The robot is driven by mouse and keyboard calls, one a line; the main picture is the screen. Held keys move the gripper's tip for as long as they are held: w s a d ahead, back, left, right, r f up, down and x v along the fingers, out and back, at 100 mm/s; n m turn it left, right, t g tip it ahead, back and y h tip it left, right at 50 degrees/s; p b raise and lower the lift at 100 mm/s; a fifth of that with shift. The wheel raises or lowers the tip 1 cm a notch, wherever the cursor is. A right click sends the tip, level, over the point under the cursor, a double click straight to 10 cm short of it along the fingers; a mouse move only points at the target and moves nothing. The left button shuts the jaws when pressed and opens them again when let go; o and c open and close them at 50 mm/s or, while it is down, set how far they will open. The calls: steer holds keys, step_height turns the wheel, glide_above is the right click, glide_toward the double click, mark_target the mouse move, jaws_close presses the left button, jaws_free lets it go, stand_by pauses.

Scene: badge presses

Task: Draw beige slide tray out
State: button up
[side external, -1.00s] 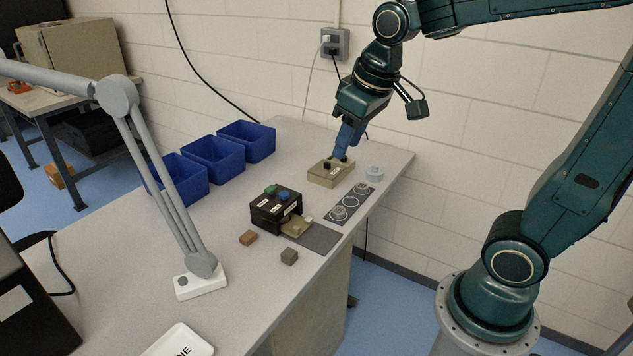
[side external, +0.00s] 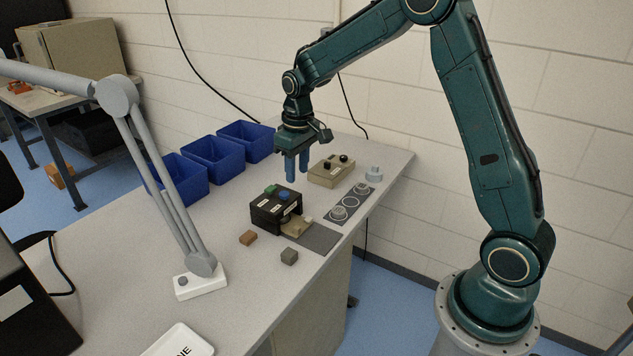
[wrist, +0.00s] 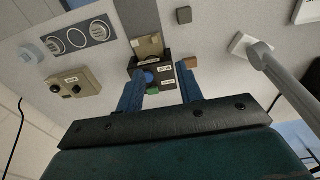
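The black press (side external: 270,218) stands mid-table with a green button (side external: 271,189) and a blue button (side external: 284,196) on top. The beige slide tray (side external: 295,228) sticks partly out of its front, toward the dark grey mat (side external: 322,240); a small pale piece (side external: 308,219) shows at its outer end. In the wrist view the tray (wrist: 148,46) lies beyond the press (wrist: 166,70). My gripper (side external: 297,178) is open and empty, fingers pointing down, above and behind the press. It also shows in the wrist view (wrist: 160,75), its fingers on either side of the press in the picture.
A beige box with black knobs (side external: 329,173) stands right of the gripper. A dark strip with round discs (side external: 350,203) and a pale round piece (side external: 374,174) lie nearby. Brown (side external: 248,238) and grey (side external: 289,256) blocks lie in front. Blue bins (side external: 215,158) and a lamp (side external: 201,275) stand left.

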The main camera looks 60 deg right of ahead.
glide_above(297, 227)
step_height(297, 227, down, 6)
steer(key=shift+f+g, duration=0.1)
steer(key=shift+g, duration=0.3)
step_height(297, 227, down, 14)
steer(key=shift+r, duration=0.1)
stand_by(0.5)
jaws_close()
